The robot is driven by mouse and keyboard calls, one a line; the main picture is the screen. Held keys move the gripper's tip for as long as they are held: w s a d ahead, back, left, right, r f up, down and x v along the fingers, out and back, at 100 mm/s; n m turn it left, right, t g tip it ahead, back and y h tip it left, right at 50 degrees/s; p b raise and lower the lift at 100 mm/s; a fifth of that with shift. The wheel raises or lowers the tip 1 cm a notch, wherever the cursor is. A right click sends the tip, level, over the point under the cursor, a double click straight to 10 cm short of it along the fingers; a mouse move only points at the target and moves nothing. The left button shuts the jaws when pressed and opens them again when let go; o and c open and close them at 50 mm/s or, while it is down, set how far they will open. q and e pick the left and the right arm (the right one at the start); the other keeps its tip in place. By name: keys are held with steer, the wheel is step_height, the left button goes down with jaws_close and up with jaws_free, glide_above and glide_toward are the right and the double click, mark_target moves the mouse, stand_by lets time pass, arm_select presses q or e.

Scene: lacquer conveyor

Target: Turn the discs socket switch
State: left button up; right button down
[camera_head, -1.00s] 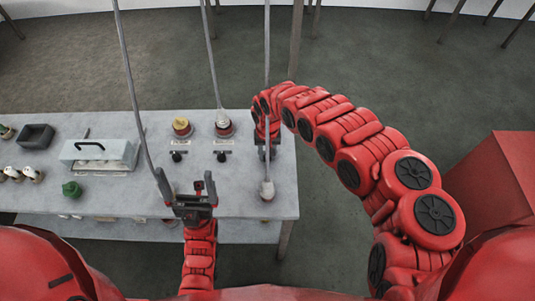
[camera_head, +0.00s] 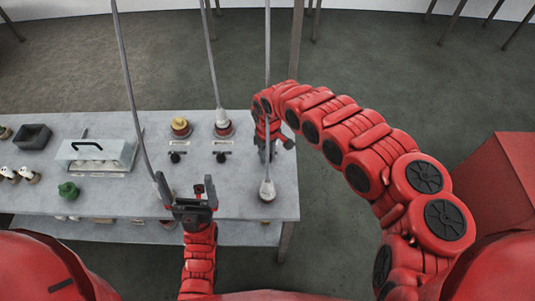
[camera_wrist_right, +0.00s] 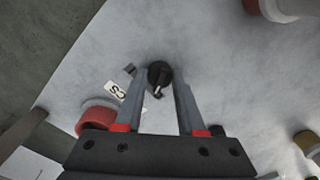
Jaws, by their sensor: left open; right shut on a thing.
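The black round switch knob (camera_wrist_right: 158,75) sits on the grey table top, beside a white label (camera_wrist_right: 115,92) whose visible letters read "CS". My right gripper (camera_wrist_right: 162,88) is shut on this knob, with one finger on each side. In the head view my right gripper (camera_head: 266,150) reaches down at the right end of the table, and its own arm hides the knob there. My left gripper (camera_head: 190,192) is open and empty over the table's front edge, near a hanging cable.
A lidded box (camera_head: 100,150) is further left.

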mark_target(267, 154)
stand_by(0.4)
steer(key=c, duration=0.5)
jaws_free()
steer(key=shift+r+b, duration=1.5)
steer(key=shift+r, duration=7.2)
